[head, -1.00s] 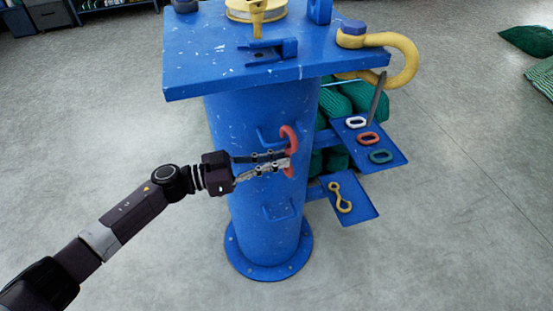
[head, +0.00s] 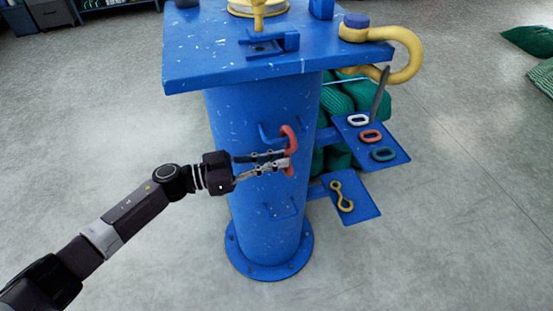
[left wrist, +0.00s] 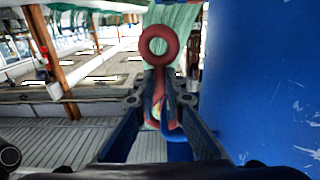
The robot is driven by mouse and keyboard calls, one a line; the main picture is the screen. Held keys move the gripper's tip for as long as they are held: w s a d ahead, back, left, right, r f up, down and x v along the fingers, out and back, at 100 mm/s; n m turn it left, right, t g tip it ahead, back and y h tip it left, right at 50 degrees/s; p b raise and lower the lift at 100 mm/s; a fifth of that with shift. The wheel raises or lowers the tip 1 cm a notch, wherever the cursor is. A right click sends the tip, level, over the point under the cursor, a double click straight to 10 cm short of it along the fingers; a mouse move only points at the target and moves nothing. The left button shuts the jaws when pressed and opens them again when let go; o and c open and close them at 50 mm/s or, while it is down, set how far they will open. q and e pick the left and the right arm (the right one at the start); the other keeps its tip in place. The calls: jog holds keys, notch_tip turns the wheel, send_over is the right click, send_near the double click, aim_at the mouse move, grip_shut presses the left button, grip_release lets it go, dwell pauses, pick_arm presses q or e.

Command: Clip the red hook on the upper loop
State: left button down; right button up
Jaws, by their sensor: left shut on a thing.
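My left gripper (head: 288,163) is shut on the red hook (head: 289,136) in front of the blue post. The hook's upper curve stands above the fingers and a bit shows below them. In the left wrist view the hook's round red eye (left wrist: 159,43) rises above the fingers. The upper loop (head: 266,134), a blue bar on the post, is right beside the hook in the head view. A blue curved bar (left wrist: 178,148) shows close to the hook's lower part in the left wrist view. Whether the hook is around the loop or only beside it, I cannot tell. My right gripper is not in view.
The blue post (head: 262,237) carries a wide top plate (head: 210,62) above my gripper and a lower loop (head: 282,209) below it. Side trays at right hold white, red and green links (head: 383,154) and a yellow double-eyed piece (head: 343,197).

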pick_arm(q)
jog(key=shift+w+f+b, duration=0.2)
jog(key=shift+f+b, duration=0.25)
jog(key=shift+f, duration=0.05)
dwell(0.8)
dwell(0.4)
